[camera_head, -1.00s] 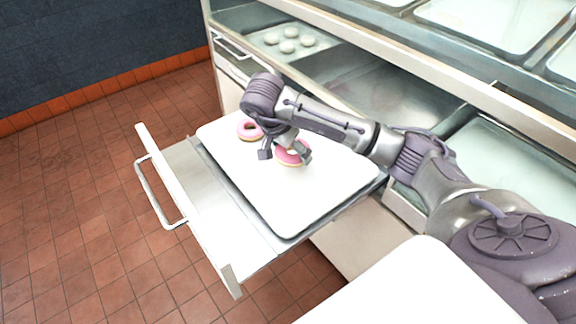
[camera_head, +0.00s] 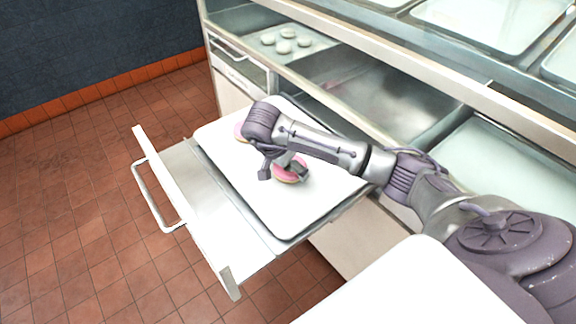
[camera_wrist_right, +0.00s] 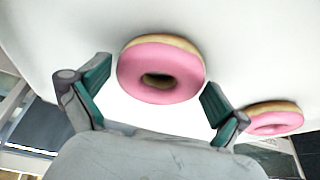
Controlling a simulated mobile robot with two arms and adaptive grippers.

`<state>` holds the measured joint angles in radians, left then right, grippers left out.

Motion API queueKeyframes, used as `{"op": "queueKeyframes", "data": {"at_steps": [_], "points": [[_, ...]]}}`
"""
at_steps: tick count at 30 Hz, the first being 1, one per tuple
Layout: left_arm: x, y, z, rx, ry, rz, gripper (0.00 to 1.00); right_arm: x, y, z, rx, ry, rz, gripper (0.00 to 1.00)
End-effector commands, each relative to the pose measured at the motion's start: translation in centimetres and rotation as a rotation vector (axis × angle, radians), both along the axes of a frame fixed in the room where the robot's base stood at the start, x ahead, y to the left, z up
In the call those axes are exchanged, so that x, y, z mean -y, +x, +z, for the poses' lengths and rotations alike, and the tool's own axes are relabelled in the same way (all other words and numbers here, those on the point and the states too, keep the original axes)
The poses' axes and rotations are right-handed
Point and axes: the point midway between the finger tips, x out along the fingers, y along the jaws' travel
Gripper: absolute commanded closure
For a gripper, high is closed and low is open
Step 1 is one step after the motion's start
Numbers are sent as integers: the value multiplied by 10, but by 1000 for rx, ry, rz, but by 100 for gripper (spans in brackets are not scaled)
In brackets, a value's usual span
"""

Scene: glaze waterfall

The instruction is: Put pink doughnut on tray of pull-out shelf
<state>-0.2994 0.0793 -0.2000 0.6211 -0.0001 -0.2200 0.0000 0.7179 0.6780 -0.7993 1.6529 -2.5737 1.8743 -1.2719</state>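A pink doughnut (camera_head: 289,175) lies on the white tray (camera_head: 285,222) of the pulled-out shelf (camera_head: 195,213). My right gripper (camera_head: 282,172) is over it, pointing down, and partly hides it. In the right wrist view the same doughnut (camera_wrist_right: 133,75) shows whole, pink side toward the camera. The fingers of my right gripper (camera_wrist_right: 155,98) are spread apart on either side of its near edge, with clear gaps to it. A second pink doughnut (camera_head: 239,132) lies farther back on the tray, partly hidden by my wrist; it also shows in the wrist view (camera_wrist_right: 272,122). My left gripper is out of view.
The shelf front has a metal handle (camera_head: 150,198) and sticks out over the tiled floor. The counter (camera_head: 400,95) with open compartments runs behind my right arm. A small tray (camera_head: 268,42) with several pale round pieces sits at the back. The tray's front part is clear.

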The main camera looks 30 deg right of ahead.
Motion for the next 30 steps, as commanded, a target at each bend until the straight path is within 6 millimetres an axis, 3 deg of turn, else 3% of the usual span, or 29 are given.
{"op": "queueKeyframes", "data": {"at_steps": [11, 17, 22, 30], "points": [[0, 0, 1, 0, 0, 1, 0, -3, 0, 12, 3, 1, 1, 0], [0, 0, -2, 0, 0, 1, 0, -18, -4, 48, 6, 0, 2, 0], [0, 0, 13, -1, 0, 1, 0, -31, -7, 88, 6, -3, 2, 0], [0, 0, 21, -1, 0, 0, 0, -43, -11, 112, 2, -1, -1, 0]]}}
